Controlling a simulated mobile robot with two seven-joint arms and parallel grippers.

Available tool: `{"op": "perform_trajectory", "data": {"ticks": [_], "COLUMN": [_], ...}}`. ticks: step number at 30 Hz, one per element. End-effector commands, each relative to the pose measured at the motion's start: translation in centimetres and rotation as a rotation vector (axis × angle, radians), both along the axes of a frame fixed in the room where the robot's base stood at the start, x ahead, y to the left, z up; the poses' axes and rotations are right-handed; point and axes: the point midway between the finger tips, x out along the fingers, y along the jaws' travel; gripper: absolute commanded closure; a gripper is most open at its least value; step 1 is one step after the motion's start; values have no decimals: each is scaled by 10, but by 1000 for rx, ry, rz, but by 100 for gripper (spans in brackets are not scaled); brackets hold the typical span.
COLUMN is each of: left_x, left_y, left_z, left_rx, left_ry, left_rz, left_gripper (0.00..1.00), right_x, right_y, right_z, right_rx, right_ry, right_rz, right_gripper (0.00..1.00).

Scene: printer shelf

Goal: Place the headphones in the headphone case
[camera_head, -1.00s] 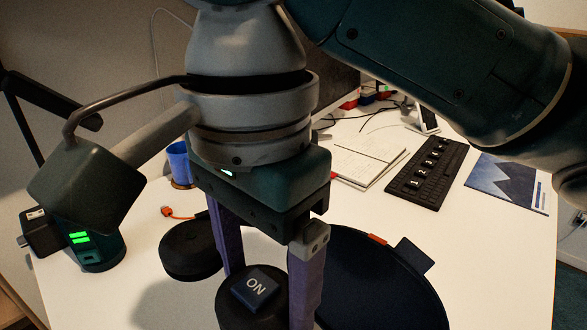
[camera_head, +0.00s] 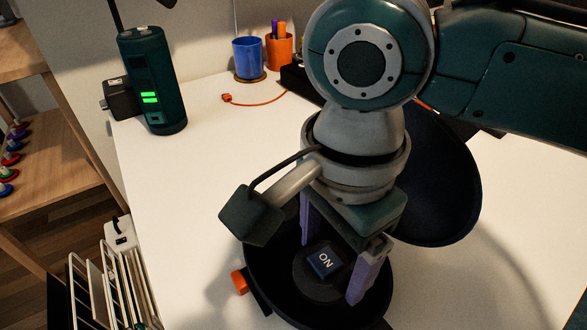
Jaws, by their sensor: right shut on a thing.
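The headphones (camera_head: 308,284) show as a dark round ear cup with a dark blue square marked "ON" on top. My right gripper (camera_head: 331,268) points down with its purple fingers on both sides of this cup, shut on it. The headphone case (camera_head: 268,270) is open below, a dark round shell with an orange tab at its left edge. The cup is seen within the outline of this shell; whether it touches the bottom I cannot tell. The case's other half (camera_head: 445,190) lies behind and right. The rest of the headphones is hidden by my gripper and arm. My left gripper is not in view.
A green-lit dark cylinder (camera_head: 153,85) stands at the back left. A blue cup (camera_head: 248,58) and an orange pen cup (camera_head: 280,50) stand at the back, with an orange cable (camera_head: 250,103) before them. The white table is clear at left and right. A wire rack (camera_head: 112,290) stands beyond the left edge.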

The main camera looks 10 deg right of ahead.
Motion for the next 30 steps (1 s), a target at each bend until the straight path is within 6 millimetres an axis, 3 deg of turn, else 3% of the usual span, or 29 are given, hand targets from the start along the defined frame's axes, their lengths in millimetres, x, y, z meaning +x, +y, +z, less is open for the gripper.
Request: {"op": "perform_trajectory", "data": {"ticks": [10, 22, 23, 27, 30], "left_x": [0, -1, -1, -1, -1], "left_y": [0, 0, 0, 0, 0], "left_z": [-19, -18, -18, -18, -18], "left_rx": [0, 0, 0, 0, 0], "left_ry": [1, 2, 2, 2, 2], "left_rz": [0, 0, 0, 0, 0], "left_gripper": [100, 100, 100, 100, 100], "right_x": [0, 0, 0, 0, 0], "right_y": [0, 1, 0, 0, 0], "right_z": [-45, -49, -50, -49, -49], "right_rx": [0, 2, 0, 1, 1], "right_ry": [-1, -2, -1, -2, -2], "right_rz": [0, 0, 1, 1, 1], "right_gripper": [89, 89, 18, 2, 0]}}
